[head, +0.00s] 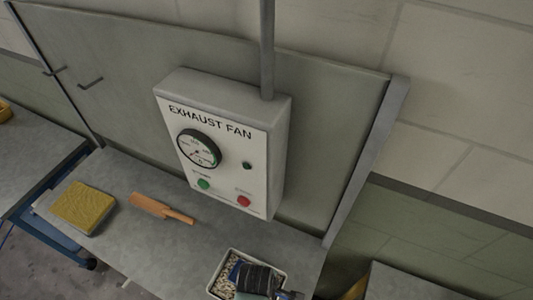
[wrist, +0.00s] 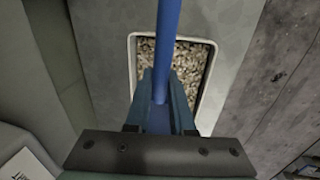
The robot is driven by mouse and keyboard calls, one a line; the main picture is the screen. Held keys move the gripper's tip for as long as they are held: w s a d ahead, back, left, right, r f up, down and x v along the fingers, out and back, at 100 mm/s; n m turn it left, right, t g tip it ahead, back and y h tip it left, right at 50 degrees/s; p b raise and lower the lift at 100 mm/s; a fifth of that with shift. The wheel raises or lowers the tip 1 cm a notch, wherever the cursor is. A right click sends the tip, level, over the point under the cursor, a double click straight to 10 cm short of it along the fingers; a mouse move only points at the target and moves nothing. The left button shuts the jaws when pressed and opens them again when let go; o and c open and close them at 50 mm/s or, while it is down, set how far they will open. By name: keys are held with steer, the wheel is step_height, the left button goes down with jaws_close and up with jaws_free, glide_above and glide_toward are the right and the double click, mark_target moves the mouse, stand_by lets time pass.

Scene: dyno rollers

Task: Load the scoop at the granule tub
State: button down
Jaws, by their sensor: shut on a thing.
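The granule tub (head: 233,252) is a pale, open box at the bottom of the head view, on the grey bench top. It also shows in the wrist view (wrist: 213,68), with beige granules (wrist: 190,65) inside. My gripper (wrist: 163,85) is over the tub and shut on the blue scoop (wrist: 168,35), whose long handle runs up the picture between the fingers. In the head view, my dark gripper (head: 262,279) covers part of the tub, with a bit of blue beside it. The scoop's bowl and any load in it cannot be made out.
A grey control box marked EXHAUST FAN (head: 222,150) stands behind the tub, with a gauge and buttons. An orange brush or paddle (head: 160,208) and a yellow sponge-like block (head: 83,207) lie to the left. Bare bench (head: 195,250) lies between brush and tub.

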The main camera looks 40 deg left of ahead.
steer(key=shift+f+b, duration=3)
steer(key=shift+f, duration=0.05)
steer(key=shift+d+f, duration=0.1)
steer(key=shift+f, duration=0.45)
steer(key=shift+r, duration=0.15)
step_height(320, 180, up, 7)
steer(key=p, duration=0.7)
stand_by(1.1)
